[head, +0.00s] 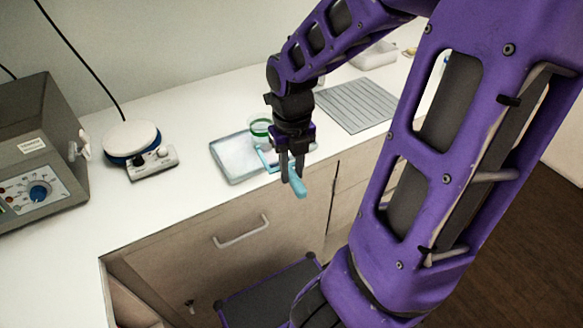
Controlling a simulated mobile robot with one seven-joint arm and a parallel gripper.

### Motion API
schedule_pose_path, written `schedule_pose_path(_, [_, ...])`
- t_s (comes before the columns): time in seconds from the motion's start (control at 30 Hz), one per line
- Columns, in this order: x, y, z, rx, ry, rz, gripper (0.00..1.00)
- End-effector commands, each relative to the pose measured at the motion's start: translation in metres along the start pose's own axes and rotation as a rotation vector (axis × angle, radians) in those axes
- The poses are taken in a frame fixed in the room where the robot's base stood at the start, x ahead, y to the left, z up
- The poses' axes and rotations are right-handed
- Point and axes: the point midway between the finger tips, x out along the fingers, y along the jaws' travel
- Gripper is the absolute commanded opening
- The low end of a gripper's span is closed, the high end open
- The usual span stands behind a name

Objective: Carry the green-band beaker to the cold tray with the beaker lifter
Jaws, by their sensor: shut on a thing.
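My gripper (291,178) is shut on the light blue handle of the beaker lifter (299,186), at the counter's front edge. Another light blue part of the lifter shows just left of my fingers, over the tray's right side. The green-band beaker (260,127) is clear glass and looks upright, behind and left of my gripper. It is at the back right of the cold tray (216,157), a shallow pale tray. I cannot tell whether the beaker rests on the tray or is held above it. My gripper hides part of the lifter and its contact with the beaker.
A hotplate (133,141) with a round white top stands left of the tray. A grey control box (38,150) is at the far left. A ribbed grey mat (357,104) lies to the right. A drawer handle (241,232) juts from the cabinet front. Counter between hotplate and tray is clear.

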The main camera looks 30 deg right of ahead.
Motion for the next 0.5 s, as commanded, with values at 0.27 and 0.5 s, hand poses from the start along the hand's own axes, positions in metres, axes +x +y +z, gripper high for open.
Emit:
schedule_pose_path(0.27, [-0.007,-0.001,0.0,0.003,0.0,0.002,0.0])
schedule_pose_path(0.5, [-0.027,-0.001,0.0,0.003,-0.002,0.0,0.0])
